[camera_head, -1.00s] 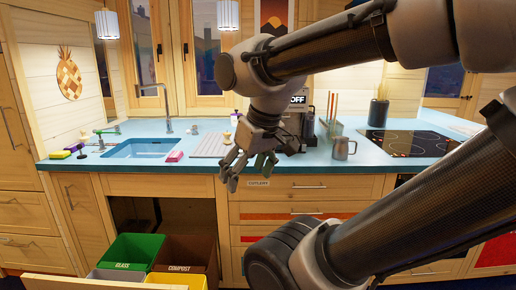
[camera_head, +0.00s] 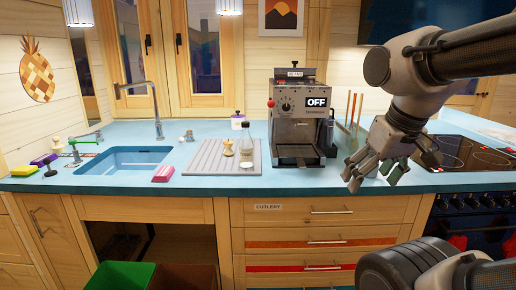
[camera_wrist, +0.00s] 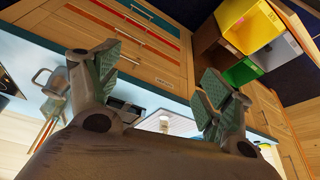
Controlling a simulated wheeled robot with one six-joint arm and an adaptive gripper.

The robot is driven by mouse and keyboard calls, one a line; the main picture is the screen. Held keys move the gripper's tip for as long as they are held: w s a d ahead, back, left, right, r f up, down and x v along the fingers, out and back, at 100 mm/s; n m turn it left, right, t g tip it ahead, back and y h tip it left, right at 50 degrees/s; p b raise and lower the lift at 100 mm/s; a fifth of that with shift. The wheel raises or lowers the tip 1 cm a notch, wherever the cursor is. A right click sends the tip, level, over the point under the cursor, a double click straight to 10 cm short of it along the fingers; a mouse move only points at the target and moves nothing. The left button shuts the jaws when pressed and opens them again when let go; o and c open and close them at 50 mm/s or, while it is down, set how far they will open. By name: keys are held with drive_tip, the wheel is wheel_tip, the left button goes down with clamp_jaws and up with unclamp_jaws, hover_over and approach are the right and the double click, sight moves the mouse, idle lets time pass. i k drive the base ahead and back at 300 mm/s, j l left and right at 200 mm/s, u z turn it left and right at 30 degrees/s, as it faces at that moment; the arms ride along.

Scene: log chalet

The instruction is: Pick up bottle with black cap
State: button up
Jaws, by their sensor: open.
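A small clear bottle (camera_head: 246,155) stands upright on the grey ribbed board (camera_head: 205,160) on the blue counter, left of the coffee machine. A dark top shows at its neck, but it is too small to make out well. My gripper (camera_head: 374,174) is open and empty, in front of the counter to the right of the coffee machine, well apart from the bottle. In the wrist view my open gripper (camera_wrist: 160,72) has its two green-padded fingers spread over the drawer fronts.
A yellowish apple core (camera_head: 226,149) stands beside the bottle, and a white jar (camera_head: 238,122) behind it. The coffee machine (camera_head: 297,115) is close on the right. A pink sponge (camera_head: 163,174) and the sink (camera_head: 128,160) are left. The counter's front edge before the board is clear.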

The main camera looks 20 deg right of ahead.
sight(246, 144)
drive_tip(key=i+l+u, duration=0.15)
drive_tip(key=i, duration=0.35)
drive_tip(key=i+l+u, duration=0.1)
drive_tip(key=i+l, duration=0.35)
